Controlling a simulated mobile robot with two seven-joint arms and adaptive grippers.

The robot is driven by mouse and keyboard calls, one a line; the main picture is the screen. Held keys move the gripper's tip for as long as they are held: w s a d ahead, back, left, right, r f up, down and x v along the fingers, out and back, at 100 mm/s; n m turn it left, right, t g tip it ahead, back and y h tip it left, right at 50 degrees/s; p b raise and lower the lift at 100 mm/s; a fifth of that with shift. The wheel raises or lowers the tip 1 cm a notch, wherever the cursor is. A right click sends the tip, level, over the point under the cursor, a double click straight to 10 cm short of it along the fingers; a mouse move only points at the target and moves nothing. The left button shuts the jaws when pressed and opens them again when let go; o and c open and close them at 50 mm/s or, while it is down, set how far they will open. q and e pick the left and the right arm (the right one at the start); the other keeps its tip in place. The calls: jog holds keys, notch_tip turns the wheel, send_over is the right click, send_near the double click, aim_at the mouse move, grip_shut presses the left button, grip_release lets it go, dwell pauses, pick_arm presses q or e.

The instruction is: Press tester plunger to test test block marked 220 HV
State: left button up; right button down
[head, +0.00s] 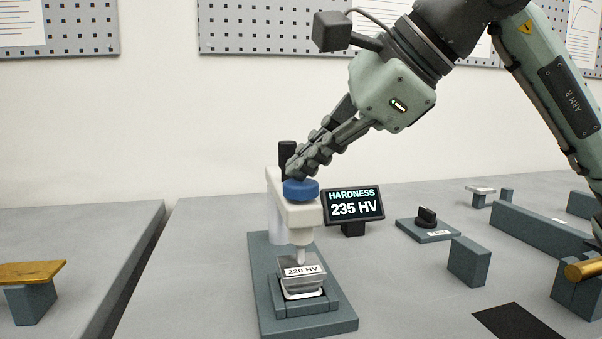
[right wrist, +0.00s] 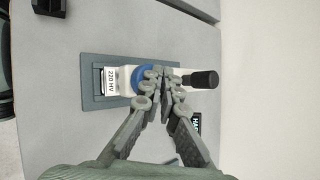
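The hardness tester (head: 292,218) stands on a grey base plate on the table, with a blue plunger cap (head: 300,190) on its top. The test block marked 220 HV (head: 302,272) sits on the tester's stage below the tip. The display (head: 353,204) reads HARDNESS 235 HV. My right gripper (head: 295,172) has its fingertips together at the plunger cap, touching or just above it. In the right wrist view the fingertips (right wrist: 163,72) meet over the edge of the blue cap (right wrist: 142,78), with nothing seen between them. My left gripper is not in view.
A black knob on a grey plate (head: 428,232) stands right of the tester. Grey blocks (head: 469,261) and a dark mat (head: 517,321) lie further right. A gap between tables runs at the left, beyond which a yellow-topped block (head: 30,303) stands.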

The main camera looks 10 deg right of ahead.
jog(key=shift+f, duration=0.4)
jog(key=shift+w+r+p, duration=0.15)
jog(key=shift+r+p, duration=0.5)
jog(key=shift+r, duration=0.05)
jog(key=shift+w+r+p, duration=0.1)
jog(key=shift+r+p, duration=0.2)
jog(key=shift+r, duration=0.3)
notch_tip(320, 180, up, 5)
jog(key=p, duration=0.4)
jog(key=shift+r, duration=0.15)
